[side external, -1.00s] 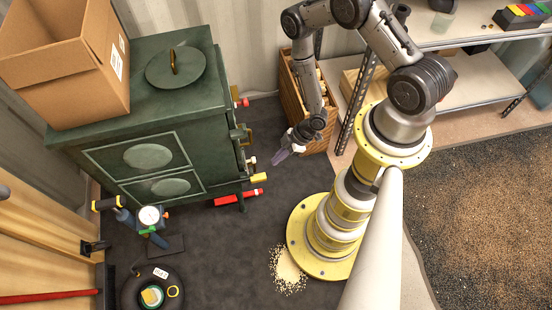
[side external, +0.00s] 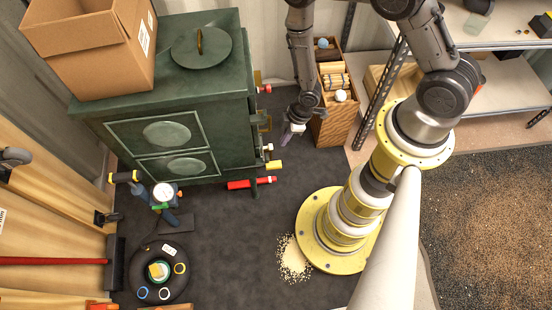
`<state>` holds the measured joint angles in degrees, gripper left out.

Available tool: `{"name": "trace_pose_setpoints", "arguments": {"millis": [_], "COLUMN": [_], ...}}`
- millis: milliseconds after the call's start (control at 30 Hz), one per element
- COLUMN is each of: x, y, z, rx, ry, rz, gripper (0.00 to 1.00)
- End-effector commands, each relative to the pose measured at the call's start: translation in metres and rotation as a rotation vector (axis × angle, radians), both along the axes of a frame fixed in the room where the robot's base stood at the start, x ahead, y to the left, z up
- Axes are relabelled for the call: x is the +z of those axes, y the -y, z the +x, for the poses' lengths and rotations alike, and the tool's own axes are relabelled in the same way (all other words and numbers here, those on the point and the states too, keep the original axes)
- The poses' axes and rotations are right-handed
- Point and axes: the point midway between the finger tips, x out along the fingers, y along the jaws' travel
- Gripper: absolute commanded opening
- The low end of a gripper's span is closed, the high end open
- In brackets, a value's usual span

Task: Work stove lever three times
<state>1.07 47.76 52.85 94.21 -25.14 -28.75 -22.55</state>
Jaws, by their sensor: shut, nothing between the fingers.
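The dark green stove (side external: 165,142) stands left of centre with its door side facing the camera. Several fittings stick out of its right side: a red knob (side external: 267,90), a brass-coloured latch (side external: 265,124), a white-tipped piece (side external: 269,147), a yellow-ended handle (side external: 275,165) and a low red bar (side external: 252,183). I cannot tell which one is the lever. My gripper (side external: 288,136) points down just right of the white-tipped piece, with its pale purple fingers shut and empty. It looks apart from the fittings, but its height and depth are hard to judge.
A cardboard box (side external: 92,45) and a round lid (side external: 202,47) sit on the stove. A wooden crate (side external: 333,126) stands close right of my gripper, before the metal shelf (side external: 500,90). Spilled grains (side external: 293,262) lie on the floor. A gauge (side external: 163,194) stands in front of the stove.

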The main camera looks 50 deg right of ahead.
Motion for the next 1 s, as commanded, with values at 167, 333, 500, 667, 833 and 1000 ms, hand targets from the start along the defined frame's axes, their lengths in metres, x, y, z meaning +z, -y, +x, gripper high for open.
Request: {"name": "trace_pose_setpoints", "arguments": {"millis": [167, 333, 500, 667, 833, 1000], "x": [-0.003, -0.019, -0.044, -0.068, -0.093, -0.115], "y": [0.000, -0.003, -0.009, -0.014, -0.019, -0.020], "z": [0.000, 0.003, 0.008, 0.013, 0.018, 0.019], "rx": [0.000, 0.000, 0.001, 0.000, 0.000, -0.002], "ry": [0.000, -0.001, -0.002, -0.001, -0.001, -0.002], "rz": [0.000, 0.000, 0.001, 0.000, 0.000, 0.000], "gripper": [0.00, 0.00, 0.00, 0.00, 0.00, 0.00]}}
